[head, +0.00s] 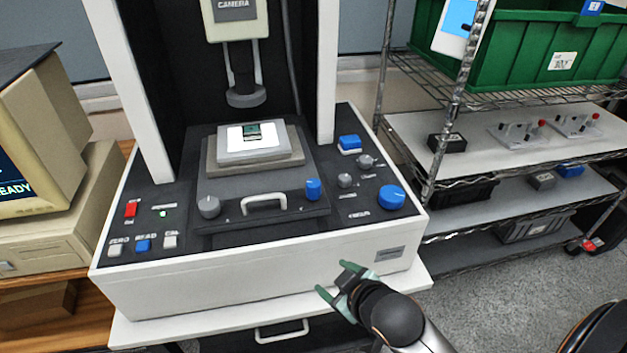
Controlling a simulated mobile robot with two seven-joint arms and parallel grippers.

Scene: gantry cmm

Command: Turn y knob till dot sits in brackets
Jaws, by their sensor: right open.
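The measuring machine (240,270) has a stage with a grey knob (208,206) at its front left and a blue knob (313,188) at its front right. A larger blue knob (391,197) sits on the right panel, with two grey knobs (345,180) near it. The labels are too small to tell which knob is y. My right gripper (334,278) is open and empty in front of the machine's white front face, below and apart from the knobs. My left gripper is not in view. The dot and brackets cannot be made out.
A beige monitor (40,135) showing "READY" is cut off at the left. The camera column (246,95) stands over the stage with a small part (252,132) on it. A stage handle (264,202) sticks up between the stage knobs. Wire shelving (520,150) stands at right.

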